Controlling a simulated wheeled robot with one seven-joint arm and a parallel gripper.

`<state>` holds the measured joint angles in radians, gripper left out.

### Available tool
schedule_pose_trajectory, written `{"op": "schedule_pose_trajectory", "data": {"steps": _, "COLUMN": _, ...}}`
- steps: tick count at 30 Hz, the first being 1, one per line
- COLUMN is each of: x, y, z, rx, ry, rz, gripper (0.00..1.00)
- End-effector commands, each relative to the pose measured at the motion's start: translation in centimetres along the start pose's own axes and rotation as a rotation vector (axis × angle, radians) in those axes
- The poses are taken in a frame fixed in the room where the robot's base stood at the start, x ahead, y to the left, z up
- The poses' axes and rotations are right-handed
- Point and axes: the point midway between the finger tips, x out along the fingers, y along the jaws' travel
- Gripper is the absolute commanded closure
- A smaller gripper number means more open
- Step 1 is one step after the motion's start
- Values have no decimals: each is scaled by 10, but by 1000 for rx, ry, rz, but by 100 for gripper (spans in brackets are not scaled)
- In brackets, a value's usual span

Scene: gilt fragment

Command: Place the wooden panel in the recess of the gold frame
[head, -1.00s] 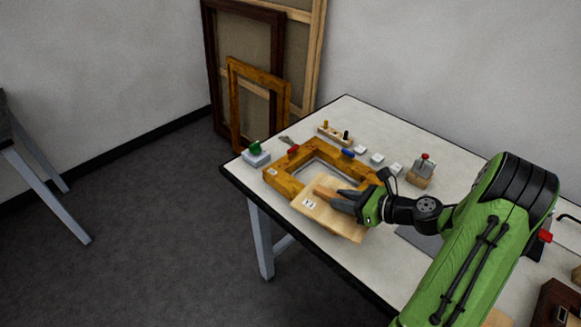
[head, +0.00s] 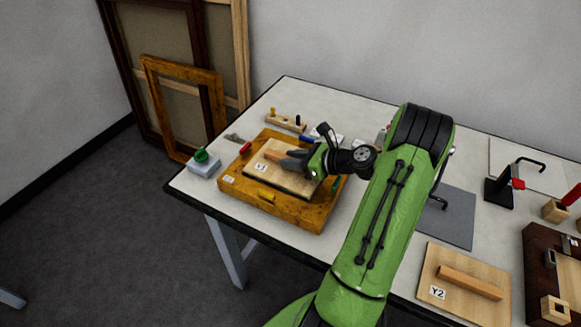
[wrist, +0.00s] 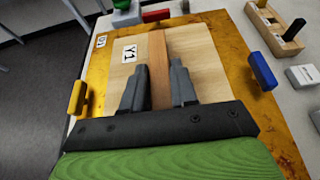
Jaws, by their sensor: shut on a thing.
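The wooden panel (head: 286,181), labelled Y1, is pale, with a brown grip strip (wrist: 158,48) along its middle. My gripper (head: 284,157) is shut on this strip, one finger on each side, as the wrist view (wrist: 158,68) shows. The gold frame (head: 300,212), labelled D1, lies flat on the table. The panel lies within the frame's outline and covers its recess. A dark line shows along the panel's near edge; I cannot tell whether it is fully down in the recess.
Red (head: 245,148), yellow (head: 267,197), blue (wrist: 262,71) and green (head: 335,185) tabs sit around the frame. A white block with a green knob (head: 202,158) stands left. Another panel, Y2 (head: 450,276), lies at the right front. A peg rack (head: 285,121) stands behind.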

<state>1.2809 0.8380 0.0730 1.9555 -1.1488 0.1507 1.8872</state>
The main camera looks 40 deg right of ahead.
Motion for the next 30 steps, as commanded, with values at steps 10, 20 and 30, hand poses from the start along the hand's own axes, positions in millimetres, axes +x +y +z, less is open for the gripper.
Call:
{"op": "schedule_pose_trajectory", "data": {"steps": 10, "x": 7, "y": 0, "z": -16, "rx": -1, "ry": -1, "rz": 1, "gripper": 100}}
{"op": "schedule_pose_trajectory", "data": {"steps": 20, "x": 11, "y": 0, "z": -25, "rx": 0, "ry": -1, "rz": 1, "gripper": 100}}
{"op": "schedule_pose_trajectory", "data": {"steps": 30, "x": 11, "y": 0, "z": -26, "rx": 0, "ry": 0, "rz": 1, "gripper": 47}}
